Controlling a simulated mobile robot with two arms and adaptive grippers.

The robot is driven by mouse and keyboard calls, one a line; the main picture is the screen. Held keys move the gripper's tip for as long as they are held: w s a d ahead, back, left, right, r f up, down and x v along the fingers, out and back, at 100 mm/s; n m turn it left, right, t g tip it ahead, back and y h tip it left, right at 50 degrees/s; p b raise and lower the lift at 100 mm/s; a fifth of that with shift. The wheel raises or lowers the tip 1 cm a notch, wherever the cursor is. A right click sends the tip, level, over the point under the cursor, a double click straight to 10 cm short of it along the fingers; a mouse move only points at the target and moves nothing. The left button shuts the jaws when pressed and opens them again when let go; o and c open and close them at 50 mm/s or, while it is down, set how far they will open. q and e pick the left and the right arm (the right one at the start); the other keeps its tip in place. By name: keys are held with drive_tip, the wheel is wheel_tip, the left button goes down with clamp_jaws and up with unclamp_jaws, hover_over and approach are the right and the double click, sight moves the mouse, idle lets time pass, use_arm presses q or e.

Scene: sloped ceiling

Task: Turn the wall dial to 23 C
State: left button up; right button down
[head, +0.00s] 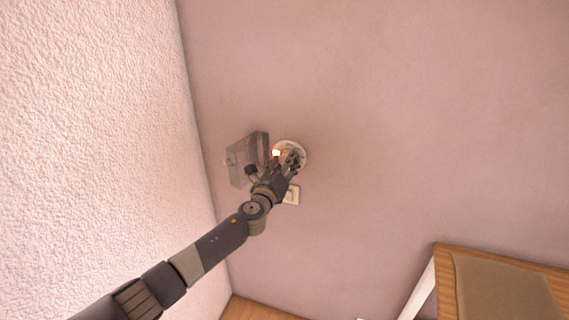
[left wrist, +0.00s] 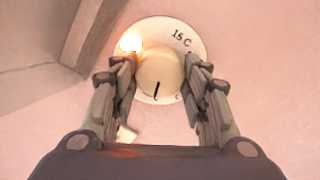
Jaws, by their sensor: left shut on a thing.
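The wall dial (head: 299,146) is a round pale plate on the pink wall, partly covered by my left gripper (head: 284,160). In the left wrist view the dial plate (left wrist: 192,38) shows "15 C" at its upper right; another label at the lower right is mostly hidden, and I cannot read 23 C. The cream knob (left wrist: 160,72) has a black pointer mark aimed down and slightly left. My left gripper (left wrist: 158,80) is shut on the knob, one finger on each side. My right gripper is not in view.
A grey box-like fixture (head: 247,155) is on the wall just left of the dial. A small pale plate (head: 293,195) is below it. A rough white wall (head: 100,130) stands at the left. Wooden furniture with a brown top (head: 505,290) is at the lower right.

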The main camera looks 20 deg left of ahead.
use_arm(q)
drive_tip(key=shift+f, duration=0.1)
idle(0.3)
drive_tip(key=o, duration=1)
drive_tip(key=shift+o, duration=0.2)
drive_tip(key=shift+s, duration=0.1)
drive_tip(key=s, duration=1.2)
drive_tip(key=shift+a, duration=0.2)
drive_tip(key=shift+w, duration=0.1)
